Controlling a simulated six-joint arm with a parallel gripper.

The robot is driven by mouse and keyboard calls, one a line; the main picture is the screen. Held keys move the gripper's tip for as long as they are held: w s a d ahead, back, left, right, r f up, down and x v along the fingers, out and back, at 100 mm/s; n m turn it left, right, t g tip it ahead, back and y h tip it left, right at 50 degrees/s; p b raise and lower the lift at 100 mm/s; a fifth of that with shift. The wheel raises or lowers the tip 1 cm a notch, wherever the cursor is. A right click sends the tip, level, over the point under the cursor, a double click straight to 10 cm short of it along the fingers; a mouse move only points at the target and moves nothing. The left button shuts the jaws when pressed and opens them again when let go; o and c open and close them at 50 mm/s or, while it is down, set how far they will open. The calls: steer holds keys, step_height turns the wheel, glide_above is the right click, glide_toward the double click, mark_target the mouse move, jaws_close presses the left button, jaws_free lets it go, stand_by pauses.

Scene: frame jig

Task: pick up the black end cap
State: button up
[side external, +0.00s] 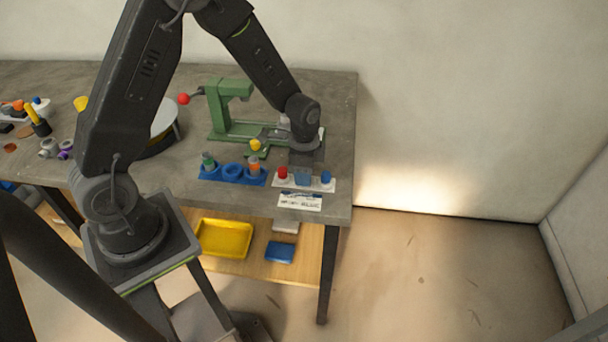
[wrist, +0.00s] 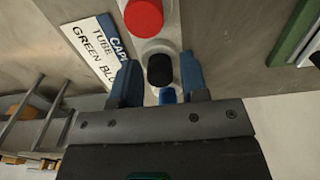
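The black end cap (wrist: 160,70) sits on a pale strip (wrist: 166,38) in the wrist view, between a red cap (wrist: 143,17) and a blue cap (wrist: 168,96). My gripper (wrist: 158,76) is open, with one blue finger on each side of the black cap. A small gap shows between each finger and the cap. In the side view my gripper (side external: 303,177) points down at the strip, its blue fingers between the red cap (side external: 283,172) and the blue cap (side external: 326,177). The black cap is hidden there.
A printed card (side external: 300,201) lies in front of the strip, near the table's front edge. A blue holder (side external: 232,172) with tubes stands to the left. A green press (side external: 230,110) stands behind, close to my arm.

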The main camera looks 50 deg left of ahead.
steer(key=c, duration=0.7)
steer(key=shift+r, duration=0.1)
steer(key=shift+r, duration=0.6)
step_height(320, 180, up, 3)
steer(key=shift+r, duration=0.1)
steer(key=shift+s+a+r, duration=0.95)
steer(key=shift+a+r, duration=0.45)
steer(key=shift+a, duration=0.3)
steer(key=shift+s+a+r, duration=1)
steer(key=shift+a+r, duration=0.45)
steer(key=shift+a, duration=0.2)
steer(key=shift+s+a+r, duration=0.95)
steer(key=shift+a+r, duration=0.45)
steer(key=shift+a, duration=0.3)
